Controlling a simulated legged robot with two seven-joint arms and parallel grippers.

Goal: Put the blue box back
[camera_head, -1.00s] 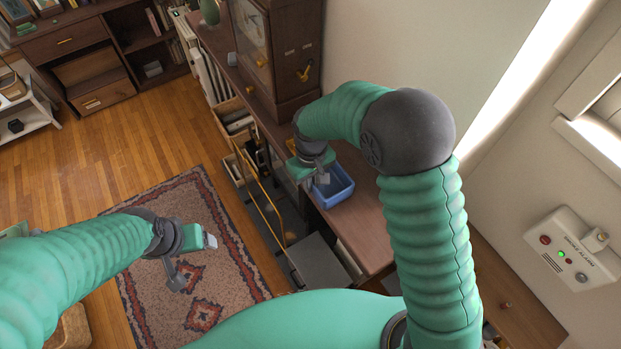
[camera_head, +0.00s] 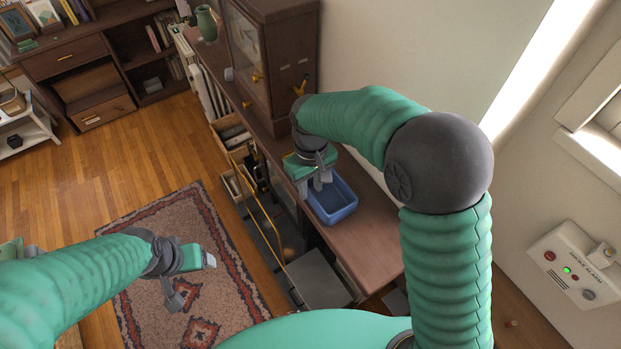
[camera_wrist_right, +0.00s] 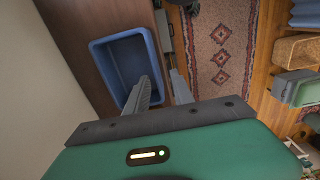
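The blue box (camera_head: 342,211) is an open, empty bin on the wooden counter (camera_head: 372,246). It also shows in the right wrist view (camera_wrist_right: 99,58). My right gripper (camera_head: 316,186) is at the box's left rim in the head view. In the right wrist view the gripper (camera_wrist_right: 160,78) is open, with one finger over the box's inside and the other outside its wall. Whether the fingers touch the wall is unclear. My left gripper (camera_head: 192,282) is open and empty above the patterned rug, away from the box.
A dark wooden cabinet (camera_head: 280,60) stands on the counter behind the box. Open drawers (camera_head: 236,139) and a yellow rail (camera_head: 262,215) are left of the counter. A grey lid-like panel (camera_head: 318,284) is below it. The rug (camera_head: 205,240) and wood floor are mostly clear.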

